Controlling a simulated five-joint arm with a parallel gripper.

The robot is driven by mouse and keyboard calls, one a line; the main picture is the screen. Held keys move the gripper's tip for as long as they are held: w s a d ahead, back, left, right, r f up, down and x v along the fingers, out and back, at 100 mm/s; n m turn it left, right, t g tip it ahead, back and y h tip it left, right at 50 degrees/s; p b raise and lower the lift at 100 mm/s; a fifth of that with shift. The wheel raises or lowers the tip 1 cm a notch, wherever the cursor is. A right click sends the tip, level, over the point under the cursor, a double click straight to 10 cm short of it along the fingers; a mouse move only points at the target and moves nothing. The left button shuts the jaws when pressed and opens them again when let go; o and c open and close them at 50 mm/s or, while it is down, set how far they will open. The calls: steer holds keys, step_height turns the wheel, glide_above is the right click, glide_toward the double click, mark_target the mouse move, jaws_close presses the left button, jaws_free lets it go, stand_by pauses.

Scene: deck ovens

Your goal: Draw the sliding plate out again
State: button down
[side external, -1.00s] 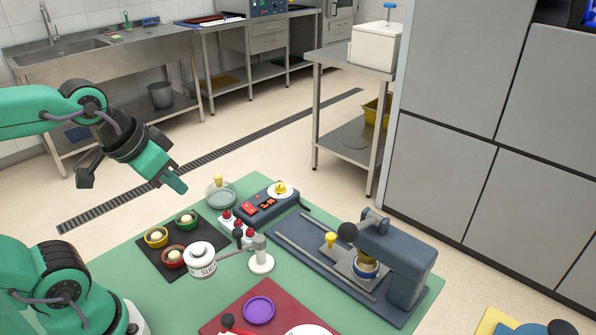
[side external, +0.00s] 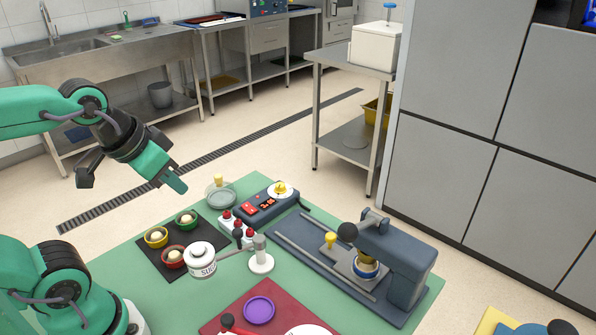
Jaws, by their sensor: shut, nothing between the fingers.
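The sliding plate (side external: 346,261) is a grey plate on the rails of a dark blue press base (side external: 304,249). A small yellow knob (side external: 330,238) stands up at its left end. A blue and white ringed cup (side external: 366,267) sits on the plate under the head of the dark blue press (side external: 392,250), with a yellow part in or just above it. The head hides part of the cup. A black ball (side external: 347,232) shows at the press's left side. My gripper (side external: 176,186) is shut and empty, in the air left of the press and beyond the dark mat.
A dark mat (side external: 150,257) holds red, yellow and green bowls. A white sugar pot (side external: 199,260), a white stand (side external: 261,262), red-topped pieces and a red-display device (side external: 262,203) stand between my gripper and the press. A maroon board (side external: 282,312) lies in front.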

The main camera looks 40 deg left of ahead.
steer(key=c, duration=1.5)
jaws_free()
steer(key=shift+w, duration=0.1)
steer(key=o, duration=0.3)
steer(key=shift+w+r, duration=0.15)
steer(key=w+d+m+g, duration=0.1)
steer(key=w+d+g, duration=0.15)
steer(key=w, duration=0.55)
steer(key=w+d+f+m+g, duration=0.1)
steer(key=w+d+f, duration=0.3)
steer(key=w, duration=0.1)
steer(key=w+d+f+m+g, duration=0.1)
steer(key=w+d+f, duration=0.3)
steer(key=w, duration=0.2)
steer(key=w+d+f+m+g, duration=0.1)
steer(key=w+d+f, duration=0.3)
steer(key=w, duration=0.2)
steer(key=shift+w+d+f, duration=0.1)
steer(key=shift+w+f, duration=0.05)
steer(key=shift+w, duration=0.05)
steer(key=shift+w+d+f+m, duration=0.1)
steer(key=shift+d+f+m, duration=0.05)
steer(key=shift+f+m, duration=0.15)
steer(key=shift+f, duration=0.1)
